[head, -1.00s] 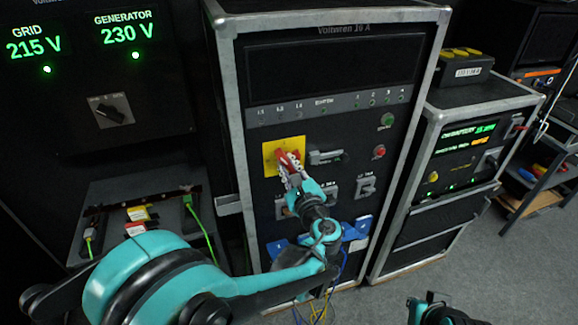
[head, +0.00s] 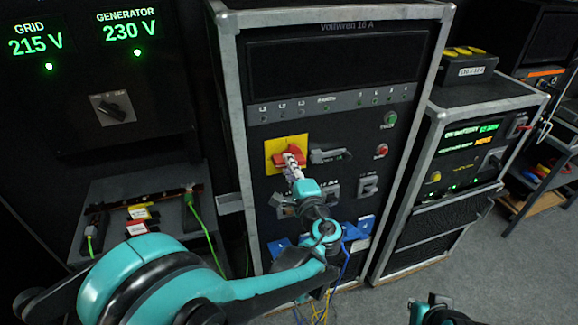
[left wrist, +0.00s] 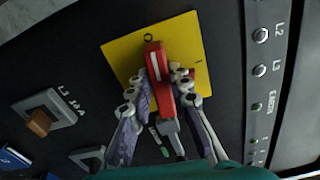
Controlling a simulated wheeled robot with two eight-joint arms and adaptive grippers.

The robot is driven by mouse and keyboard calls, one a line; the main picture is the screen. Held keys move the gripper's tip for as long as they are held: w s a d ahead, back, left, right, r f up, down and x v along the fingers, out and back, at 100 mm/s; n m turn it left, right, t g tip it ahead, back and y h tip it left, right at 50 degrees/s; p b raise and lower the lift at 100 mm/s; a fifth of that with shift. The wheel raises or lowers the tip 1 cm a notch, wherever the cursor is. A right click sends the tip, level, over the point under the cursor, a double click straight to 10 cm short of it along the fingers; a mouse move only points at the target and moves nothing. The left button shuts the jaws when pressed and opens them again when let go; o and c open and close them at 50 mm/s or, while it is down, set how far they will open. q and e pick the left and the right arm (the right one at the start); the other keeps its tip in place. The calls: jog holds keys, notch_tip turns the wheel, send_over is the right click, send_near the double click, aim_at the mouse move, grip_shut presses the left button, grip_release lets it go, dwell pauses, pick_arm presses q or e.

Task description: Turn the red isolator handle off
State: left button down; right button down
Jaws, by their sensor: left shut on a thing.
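The red isolator handle (head: 289,160) sits on a yellow plate (head: 271,151) on the front of the middle cabinet. In the left wrist view the red handle (left wrist: 157,72) lies across the yellow plate (left wrist: 122,52), its white-striped end close to the O mark. My left gripper (head: 293,163) is shut on the handle, with a finger along each side, as the left wrist view shows (left wrist: 158,82). The fingers partly hide the handle in the head view. My right gripper (head: 436,309) shows only in part at the bottom edge; its jaws cannot be made out.
A grey lever switch (head: 330,156) sits just right of the plate. Green (head: 390,118) and red (head: 381,150) buttons are farther right. Blue connectors (head: 352,230) and hanging cables are below my left wrist. A smaller cabinet (head: 455,160) stands at the right, with open floor before it.

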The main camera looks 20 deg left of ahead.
pick_arm(q)
jog(key=shift+f+n, duration=0.1)
jog(key=shift+n, duration=0.5)
jog(key=c, duration=1.4)
grip_release()
jog(key=v, duration=1.2)
